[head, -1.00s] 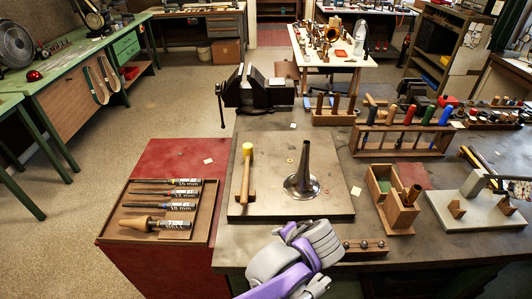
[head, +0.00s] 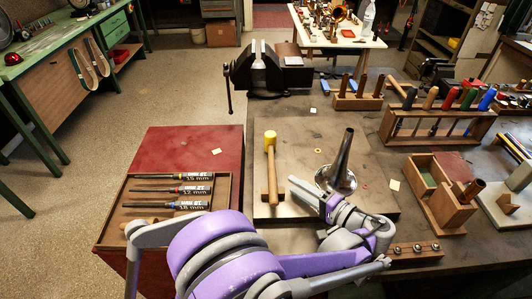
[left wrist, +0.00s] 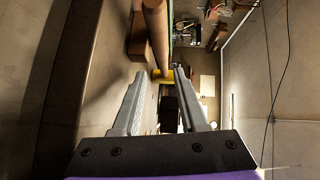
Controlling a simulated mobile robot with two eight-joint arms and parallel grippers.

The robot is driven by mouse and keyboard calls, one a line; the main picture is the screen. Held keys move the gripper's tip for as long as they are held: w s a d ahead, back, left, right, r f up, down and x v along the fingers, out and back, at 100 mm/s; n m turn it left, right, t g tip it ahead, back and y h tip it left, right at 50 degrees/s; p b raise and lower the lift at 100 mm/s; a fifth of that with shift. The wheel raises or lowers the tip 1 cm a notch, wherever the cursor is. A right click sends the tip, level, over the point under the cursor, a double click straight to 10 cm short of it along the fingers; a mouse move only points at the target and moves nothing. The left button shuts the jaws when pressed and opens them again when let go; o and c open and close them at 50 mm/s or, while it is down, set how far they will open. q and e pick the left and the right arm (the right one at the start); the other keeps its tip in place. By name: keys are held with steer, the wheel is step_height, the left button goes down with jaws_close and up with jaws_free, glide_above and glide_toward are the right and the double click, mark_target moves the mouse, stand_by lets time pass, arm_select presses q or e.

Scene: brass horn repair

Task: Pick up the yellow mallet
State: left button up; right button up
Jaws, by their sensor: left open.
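The yellow mallet (head: 272,170) lies on a flat grey board with its yellow head toward the back and its wooden handle toward me. A small wooden block is under the handle. My left gripper (head: 308,189) is open and empty, just right of the handle's near part and left of the bell's foot. In the left wrist view, the mallet (left wrist: 155,27) shows its handle at the top and its yellow head between the tips of the spread fingers (left wrist: 162,76). I cannot tell the height gap. My right gripper is not in view.
A tool tray (head: 225,192) is at left, partly hidden by my arm. A vise (head: 265,75) stands behind. Wooden racks and boxes (head: 445,205) fill the right.

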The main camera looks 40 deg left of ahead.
mark_target(272, 169)
arm_select(q)
steer(key=a, duration=0.3)
steer(key=w+a, duration=0.1)
steer(key=a, duration=0.3)
steer(key=a+f+p, duration=0.1)
steer(key=a, duration=0.2)
steer(key=shift+w+a, duration=0.15)
steer(key=shift+w, duration=0.15)
jaws_close()
steer(key=shift+r, duration=0.1)
